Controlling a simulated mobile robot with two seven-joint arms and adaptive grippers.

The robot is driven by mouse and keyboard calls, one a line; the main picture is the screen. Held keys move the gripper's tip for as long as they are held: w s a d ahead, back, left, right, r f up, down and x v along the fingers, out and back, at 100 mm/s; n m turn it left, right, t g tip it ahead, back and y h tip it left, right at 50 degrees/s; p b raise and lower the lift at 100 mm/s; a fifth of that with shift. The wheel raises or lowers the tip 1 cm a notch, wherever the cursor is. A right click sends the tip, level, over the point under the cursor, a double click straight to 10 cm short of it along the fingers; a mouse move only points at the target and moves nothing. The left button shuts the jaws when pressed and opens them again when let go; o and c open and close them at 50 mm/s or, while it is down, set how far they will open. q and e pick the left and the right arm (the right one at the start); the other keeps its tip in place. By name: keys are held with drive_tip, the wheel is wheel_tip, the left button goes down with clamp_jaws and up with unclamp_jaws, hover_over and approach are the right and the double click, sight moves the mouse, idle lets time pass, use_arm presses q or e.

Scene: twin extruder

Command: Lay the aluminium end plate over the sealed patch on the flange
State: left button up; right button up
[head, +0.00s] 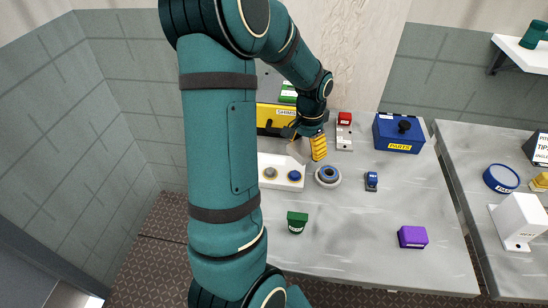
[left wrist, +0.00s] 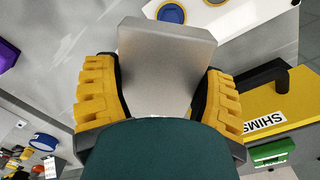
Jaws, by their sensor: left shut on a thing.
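The aluminium end plate (left wrist: 165,62) is a flat grey slab. My left gripper (left wrist: 158,92) is shut on it, with a yellow ribbed finger on each side. In the head view my left gripper (head: 309,146) hangs over the back of the bench, and the plate (head: 298,150) shows partly beside the yellow finger. My right gripper is not in view.
A white tray (head: 282,186) with two round pieces lies left of the ringed part. The yellow SHIMS box (head: 270,116) and blue PARTS box (head: 399,132) stand behind. A small blue item (head: 371,181), green block (head: 297,222) and purple box (head: 412,237) stand on otherwise clear bench.

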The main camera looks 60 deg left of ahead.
use_arm(q)
drive_tip(key=s+a+r+n, duration=0.2)
drive_tip(key=s+a+n, duration=0.25)
drive_tip(key=a, duration=0.55)
drive_tip(key=shift+m, duration=0.25)
wheel_tip(320, 180, down, 10)
drive_tip(key=shift+r+b, duration=0.1)
drive_tip(key=shift+b, duration=0.25)
drive_tip(key=shift+f, duration=0.25)
drive_tip(key=o, duration=1.2)
drive_tip(key=shift+o, duration=0.2)
